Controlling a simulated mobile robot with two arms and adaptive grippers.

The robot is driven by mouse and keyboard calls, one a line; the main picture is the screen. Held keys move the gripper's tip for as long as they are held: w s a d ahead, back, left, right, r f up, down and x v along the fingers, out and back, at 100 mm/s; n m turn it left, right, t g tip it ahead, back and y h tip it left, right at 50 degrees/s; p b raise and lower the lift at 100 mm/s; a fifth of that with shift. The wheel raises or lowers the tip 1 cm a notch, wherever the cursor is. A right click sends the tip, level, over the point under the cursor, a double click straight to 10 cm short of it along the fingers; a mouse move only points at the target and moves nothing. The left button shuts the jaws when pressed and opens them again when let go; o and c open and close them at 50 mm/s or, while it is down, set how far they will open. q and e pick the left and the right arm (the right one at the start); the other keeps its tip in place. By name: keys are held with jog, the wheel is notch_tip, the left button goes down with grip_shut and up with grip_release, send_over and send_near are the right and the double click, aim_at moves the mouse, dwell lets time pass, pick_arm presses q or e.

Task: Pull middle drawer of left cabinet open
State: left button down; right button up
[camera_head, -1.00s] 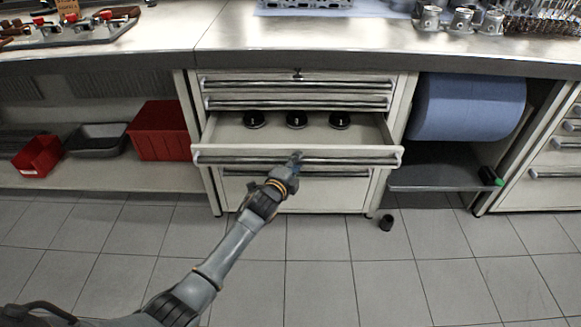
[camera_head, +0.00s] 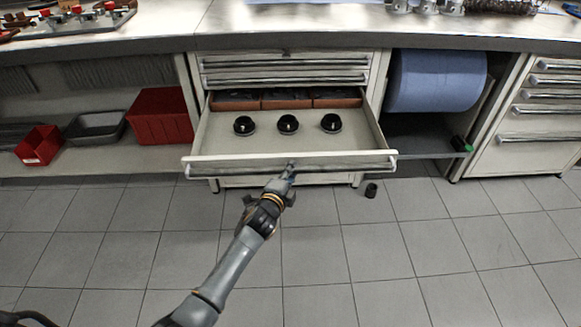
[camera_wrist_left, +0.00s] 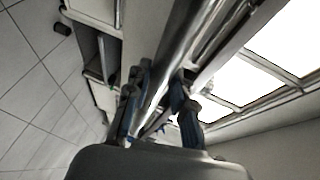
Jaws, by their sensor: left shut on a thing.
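The left cabinet (camera_head: 284,63) stands under the workbench. Its middle drawer (camera_head: 228,141) is pulled far out. Inside are three round black parts (camera_head: 288,124) in a row and orange-brown boxes (camera_head: 290,102) at the back. My left gripper (camera_head: 290,172) is at the middle of the drawer's front bar handle (camera_head: 340,167). In the left wrist view the fingers (camera_wrist_left: 158,100) are closed around the handle bar (camera_wrist_left: 182,40).
Closed drawers lie above, and part of a lower drawer front shows below. A blue paper roll (camera_head: 437,80) hangs to the right. Red bins (camera_head: 160,116) sit on the left shelf. A small black cylinder (camera_head: 371,190) stands on the floor. The tiled floor in front is otherwise clear.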

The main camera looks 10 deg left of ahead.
pick_arm(q)
jog(key=shift+s, duration=0.15)
jog(key=c, duration=1.1)
grip_release()
jog(key=shift+s, duration=0.1)
jog(key=v, duration=1.2)
jog(key=shift+d, duration=0.1)
